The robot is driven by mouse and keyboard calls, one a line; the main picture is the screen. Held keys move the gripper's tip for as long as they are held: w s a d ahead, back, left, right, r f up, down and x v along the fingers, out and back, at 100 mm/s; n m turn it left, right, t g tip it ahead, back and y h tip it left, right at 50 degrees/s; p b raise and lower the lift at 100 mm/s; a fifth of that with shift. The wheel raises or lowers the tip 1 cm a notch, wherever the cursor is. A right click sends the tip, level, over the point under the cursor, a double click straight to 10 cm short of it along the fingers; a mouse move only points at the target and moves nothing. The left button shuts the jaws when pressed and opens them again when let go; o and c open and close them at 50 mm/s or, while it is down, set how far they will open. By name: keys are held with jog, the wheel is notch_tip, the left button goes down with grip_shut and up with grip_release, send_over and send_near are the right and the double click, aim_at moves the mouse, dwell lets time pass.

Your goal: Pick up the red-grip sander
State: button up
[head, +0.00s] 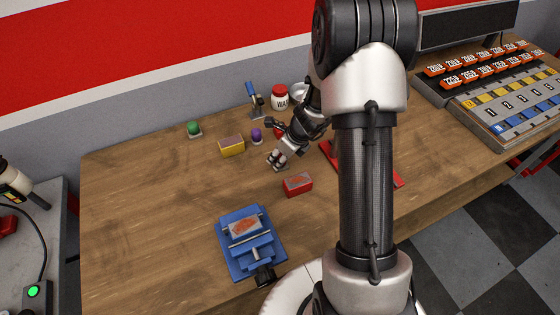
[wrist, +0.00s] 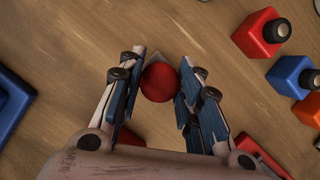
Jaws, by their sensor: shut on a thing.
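The red-grip sander shows in the wrist view as a round red knob (wrist: 160,84) between my two fingers, with corners of a grey base peeking out beyond it. My gripper (wrist: 162,66) is shut on this knob, one blue-padded finger on each side. In the head view my gripper (head: 277,157) points down over the table's middle, and its fingers mostly hide the sander. I cannot tell whether the base touches the wood.
A red block (head: 298,185) lies close in front of my gripper. A yellow block (head: 232,148), a purple-knobbed sander (head: 256,136) and a green-knobbed one (head: 194,129) stand to the left. A blue vise (head: 238,262) holds a rusty plate (head: 244,226). The left tabletop is clear.

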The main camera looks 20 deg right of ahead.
aim_at(280, 156)
notch_tip(280, 156, up, 20)
jog(key=p, duration=1)
jog(key=o, duration=0.5)
jog(key=c, duration=0.3)
